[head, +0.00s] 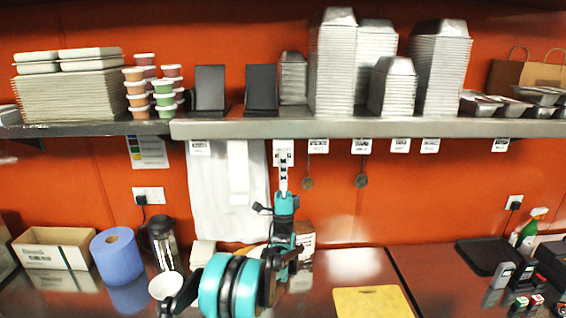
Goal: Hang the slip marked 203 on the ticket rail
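My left gripper (283,168) reaches up from the bottom middle to just under the front edge of the steel shelf (420,128). Its narrow fingers look closed together on the lower part of a white slip (283,146). The slip is upright, with its top at the shelf's lower front edge; I cannot tell whether it touches there. Its print is too small to read. No separate ticket rail can be made out along that edge. My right gripper is not in view.
Small labels (361,146) hang along the shelf edge, and round tags (307,183) hang below two of them. A white cloth (205,200) hangs left of the gripper. Foil trays (333,65) stand above. A yellow board (371,302) and blue roll (117,256) are on the counter.

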